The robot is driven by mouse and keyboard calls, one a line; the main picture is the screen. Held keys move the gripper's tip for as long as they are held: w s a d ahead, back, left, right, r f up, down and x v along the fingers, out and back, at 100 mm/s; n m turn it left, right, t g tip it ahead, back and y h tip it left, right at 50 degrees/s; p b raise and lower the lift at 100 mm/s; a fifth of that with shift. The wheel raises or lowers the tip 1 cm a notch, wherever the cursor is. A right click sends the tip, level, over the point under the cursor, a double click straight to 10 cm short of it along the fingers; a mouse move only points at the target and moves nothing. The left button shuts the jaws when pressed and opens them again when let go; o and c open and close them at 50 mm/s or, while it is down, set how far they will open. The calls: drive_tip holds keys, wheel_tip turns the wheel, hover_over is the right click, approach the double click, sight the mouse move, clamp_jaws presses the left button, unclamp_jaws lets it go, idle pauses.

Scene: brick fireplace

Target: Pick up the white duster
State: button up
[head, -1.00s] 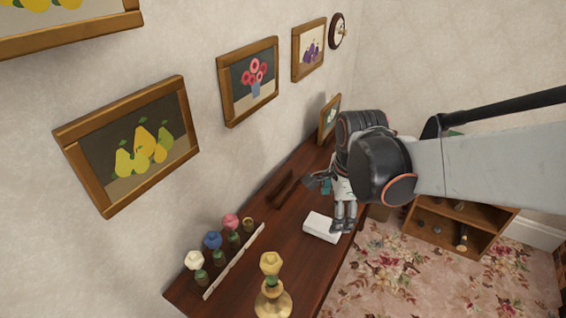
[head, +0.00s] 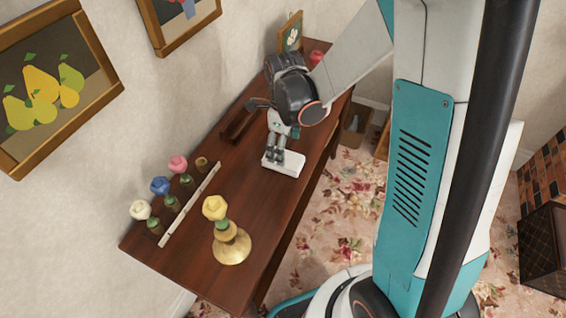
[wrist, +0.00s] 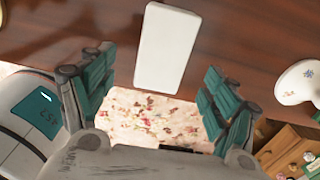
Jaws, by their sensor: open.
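The white duster, a plain white block (head: 291,164), lies flat on the dark wooden table (head: 190,265) near its front edge. It shows at the top middle of the wrist view (wrist: 168,48). My gripper (head: 277,158) is at the block in the head view, its fingers hiding part of it. In the wrist view my gripper (wrist: 158,64) is open, with its green-padded fingers spread apart and the block ahead between them. Nothing is held. I cannot tell whether a fingertip touches the block.
A gold candlestick (head: 232,246) with a yellow flower top stands at the near end. Several coloured flower pieces stand beside a pale strip (head: 188,206). A dark wooden holder (head: 242,118) lies behind the block. A white flowered object (wrist: 298,84) is right of it.

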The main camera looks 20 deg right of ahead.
sight(294, 162)
drive_tip(key=shift+w+f+b, duration=0.15)
drive_tip(key=shift+f+b, duration=0.65)
drive_tip(key=shift+f, duration=0.9)
drive_tip(key=shift+w+f+b, duration=0.1)
drive_tip(key=shift+f+b, duration=0.7)
drive_tip(key=shift+f, duration=0.9)
drive_tip(key=c, duration=1.1)
